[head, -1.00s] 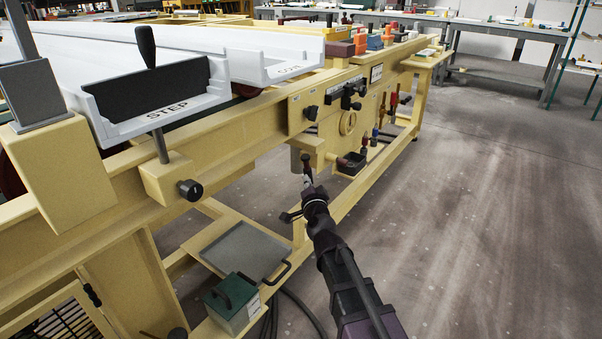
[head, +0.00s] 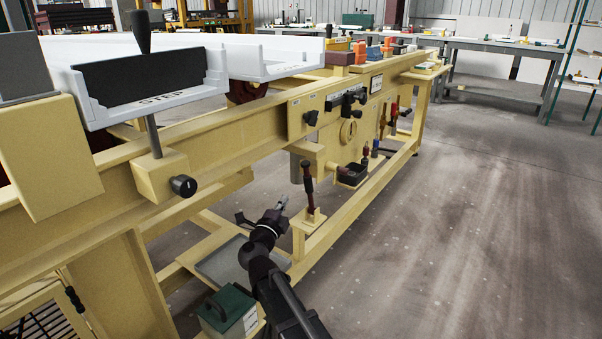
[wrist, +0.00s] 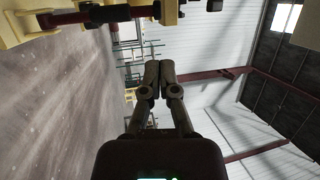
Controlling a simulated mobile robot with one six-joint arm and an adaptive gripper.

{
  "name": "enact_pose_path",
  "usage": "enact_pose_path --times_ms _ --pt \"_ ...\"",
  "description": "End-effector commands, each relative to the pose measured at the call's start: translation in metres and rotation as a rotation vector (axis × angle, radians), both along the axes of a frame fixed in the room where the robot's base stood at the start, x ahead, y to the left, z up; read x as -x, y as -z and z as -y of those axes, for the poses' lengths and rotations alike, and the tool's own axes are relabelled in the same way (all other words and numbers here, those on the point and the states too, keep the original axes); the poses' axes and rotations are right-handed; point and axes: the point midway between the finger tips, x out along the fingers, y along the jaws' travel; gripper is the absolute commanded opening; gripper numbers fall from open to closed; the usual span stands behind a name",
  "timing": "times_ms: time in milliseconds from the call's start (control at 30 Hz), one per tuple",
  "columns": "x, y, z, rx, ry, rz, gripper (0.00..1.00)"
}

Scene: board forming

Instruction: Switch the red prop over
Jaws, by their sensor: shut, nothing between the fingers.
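A dark red upright handle (head: 309,184) stands on a small yellow post at the bench's lower rail in the head view; it may be the red prop, but I cannot be sure. A dark red bar (wrist: 62,18) lies across the top left of the wrist view, probably the same handle. My gripper (head: 283,203) is left of the handle and lower, apart from it. In the wrist view its fingers (wrist: 158,68) are together with nothing between them. Red-handled tools (head: 394,112) hang farther along the bench.
The yellow bench frame (head: 225,145) runs along the left. The floor (head: 470,230) on the right is clear.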

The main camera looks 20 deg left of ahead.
Motion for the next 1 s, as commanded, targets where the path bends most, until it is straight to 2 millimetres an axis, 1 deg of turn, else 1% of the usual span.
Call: enact_pose_path --times_ms 267,467,667,1000 --pt "-0.003 -0.001 0.0 0.001 0.0 0.001 0.0" --pt "-0.016 -0.004 0.0 0.002 0.0 0.001 0.0" --pt "-0.04 -0.01 0.001 0.002 0.001 0.001 0.0" --pt "-0.092 -0.021 0.004 0.001 -0.001 0.001 0.0"
